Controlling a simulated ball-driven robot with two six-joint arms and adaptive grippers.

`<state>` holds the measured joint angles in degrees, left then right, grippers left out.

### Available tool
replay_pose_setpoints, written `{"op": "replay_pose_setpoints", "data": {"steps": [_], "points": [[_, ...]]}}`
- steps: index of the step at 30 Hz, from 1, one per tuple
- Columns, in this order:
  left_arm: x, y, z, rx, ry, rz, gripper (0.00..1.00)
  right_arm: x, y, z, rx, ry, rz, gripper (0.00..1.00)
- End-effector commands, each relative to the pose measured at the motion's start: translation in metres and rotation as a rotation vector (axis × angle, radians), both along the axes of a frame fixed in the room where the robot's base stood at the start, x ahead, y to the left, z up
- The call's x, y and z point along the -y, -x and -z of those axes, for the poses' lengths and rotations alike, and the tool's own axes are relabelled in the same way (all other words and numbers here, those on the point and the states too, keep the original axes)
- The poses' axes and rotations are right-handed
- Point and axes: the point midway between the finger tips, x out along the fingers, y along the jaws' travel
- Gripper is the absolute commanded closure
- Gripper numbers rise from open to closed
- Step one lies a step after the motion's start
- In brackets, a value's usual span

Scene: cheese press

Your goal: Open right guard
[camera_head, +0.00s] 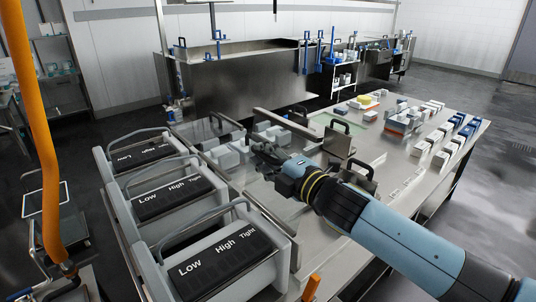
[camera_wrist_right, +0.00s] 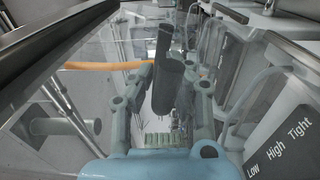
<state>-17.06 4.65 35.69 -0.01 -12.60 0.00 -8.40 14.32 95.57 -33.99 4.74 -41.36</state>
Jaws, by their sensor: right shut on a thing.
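My right gripper (camera_head: 262,154) reaches in from the lower right over the middle of the press table. In the right wrist view, its fingers (camera_wrist_right: 167,92) are closed around a dark bar-like handle (camera_wrist_right: 165,45). The handle belongs to a clear guard panel (camera_wrist_right: 95,65), which shows as a see-through sheet around the fingers. In the head view, the clear guard (camera_head: 207,128) is faint, and my gripper hides the held handle. How far the guard is tilted is hard to tell. My left gripper is not in view.
Three grey press units with Low, High and Tight panels (camera_head: 226,262) stand left of my gripper. White blocks (camera_head: 228,156) lie behind it. Another black handle (camera_head: 340,124) and a steel plate (camera_head: 338,142) stand nearby. Boxes (camera_head: 400,122) fill the table's far right. An orange pole (camera_head: 36,130) rises at left.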

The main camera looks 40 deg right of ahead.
Motion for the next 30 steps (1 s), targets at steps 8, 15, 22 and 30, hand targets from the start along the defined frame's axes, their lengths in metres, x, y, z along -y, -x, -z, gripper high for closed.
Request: {"op": "replay_pose_setpoints", "data": {"steps": [8,15,22,30], "points": [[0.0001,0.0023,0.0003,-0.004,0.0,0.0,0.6,-0.003,0.0008,0.0017,0.002,0.042,0.0,1.0],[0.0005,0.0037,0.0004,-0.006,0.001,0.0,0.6,-0.003,0.001,0.0023,0.001,0.044,0.0,1.0],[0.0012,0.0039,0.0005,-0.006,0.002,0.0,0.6,-0.0027,0.001,0.0028,0.0,0.044,0.001,0.71],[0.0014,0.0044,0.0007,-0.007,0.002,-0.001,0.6,-0.0024,0.0015,0.0042,-0.003,0.043,0.002,0.62]]}}
